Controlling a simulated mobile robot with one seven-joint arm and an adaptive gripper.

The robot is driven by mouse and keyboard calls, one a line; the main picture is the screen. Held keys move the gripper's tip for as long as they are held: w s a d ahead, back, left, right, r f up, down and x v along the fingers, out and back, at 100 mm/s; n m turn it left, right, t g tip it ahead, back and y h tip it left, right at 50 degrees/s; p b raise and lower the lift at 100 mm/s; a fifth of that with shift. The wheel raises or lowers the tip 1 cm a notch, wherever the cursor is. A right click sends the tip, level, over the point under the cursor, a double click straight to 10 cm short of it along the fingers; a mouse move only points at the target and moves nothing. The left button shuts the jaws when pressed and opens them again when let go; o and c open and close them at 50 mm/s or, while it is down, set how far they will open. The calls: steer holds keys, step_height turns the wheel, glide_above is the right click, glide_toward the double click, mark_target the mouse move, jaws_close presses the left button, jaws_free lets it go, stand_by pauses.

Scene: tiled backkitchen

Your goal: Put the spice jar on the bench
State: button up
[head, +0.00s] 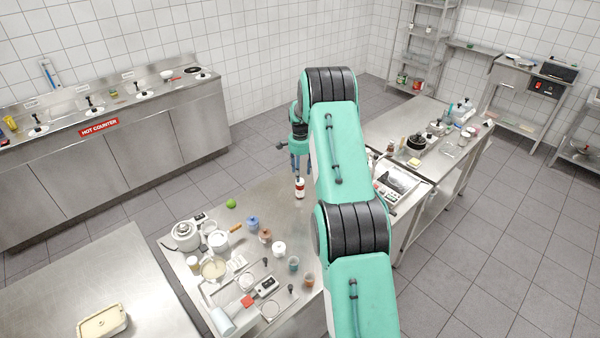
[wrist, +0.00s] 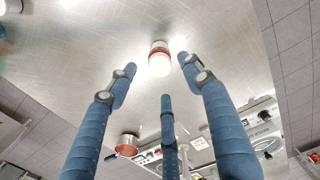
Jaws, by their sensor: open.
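A small jar with a white top and a red band (head: 299,188) stands upright on the steel table (head: 268,199), near its far edge; it looks like the spice jar. It also shows in the wrist view (wrist: 159,62), just beyond my fingertips. My gripper (wrist: 158,82) is open, its three blue fingers spread, with nothing between them. In the head view my gripper (head: 298,168) hangs just above the jar, apart from it as far as I can tell. Part of the gripper is hidden behind my arm. Which surface is the bench is not marked.
A second steel surface (head: 128,265) at lower left holds one dish (head: 102,322). A long counter (head: 120,150) runs along the wall. Another table (head: 450,166) stands right.

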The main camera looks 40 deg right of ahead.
steer(key=s+a+r+n+t, duration=0.1)
steer(key=a+r+n, duration=0.1)
steer(key=a+r, duration=0.65)
steer(key=a+r+n, duration=0.2)
steer(key=a+r, duration=0.4)
steer(key=r, duration=0.5)
steer(key=s+a+r+n+t, duration=0.1)
steer(key=s+a+r+n, duration=0.1)
steer(key=s+a+r, duration=0.35)
steer(key=s+a+r+n, duration=0.1)
steer(key=s+a+r, duration=0.2)
steer(key=a+r, duration=0.55)
steer(key=s+a+r+n+t, duration=0.1)
steer(key=s+a+r+n, duration=0.25)
steer(key=s+a, duration=0.65)
steer(key=s+a+r+n+t, duration=0.25)
steer(key=s+a+r, duration=0.35)
steer(key=s, duration=0.7)
steer(key=s+a+f+n, duration=0.3)
steer(key=s+a+f, duration=0.1)
steer(key=s, duration=0.6)
steer(key=shift+s+a+n, duration=0.35)
steer(key=shift+a+n, duration=0.05)
steer(key=shift+a, duration=0.4)
